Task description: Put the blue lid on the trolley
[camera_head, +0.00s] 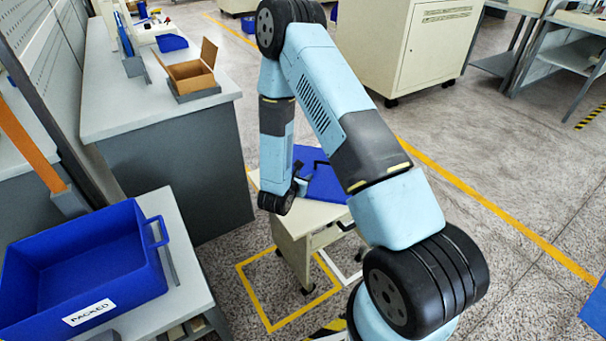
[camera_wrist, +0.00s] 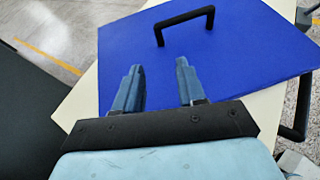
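The blue lid (camera_head: 328,187) lies flat on the cream top of the small trolley (camera_head: 297,218), turned at an angle to the top's edges. In the wrist view the lid (camera_wrist: 245,55) fills the middle, with a black bar handle (camera_wrist: 184,20) standing up from it. The cream trolley top (camera_wrist: 90,98) shows around the lid. My gripper (camera_wrist: 158,68) is over the lid, its two fingers apart with nothing between them. The handle is beyond the fingertips, apart from them. In the head view my arm hides part of the lid and trolley.
A blue crate labelled PACKED (camera_head: 88,262) stands on a bench at the lower left. A grey-white workbench (camera_head: 122,108) with an open cardboard box (camera_head: 190,72) stands beyond it. A cream cabinet (camera_head: 405,48) stands behind my arm.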

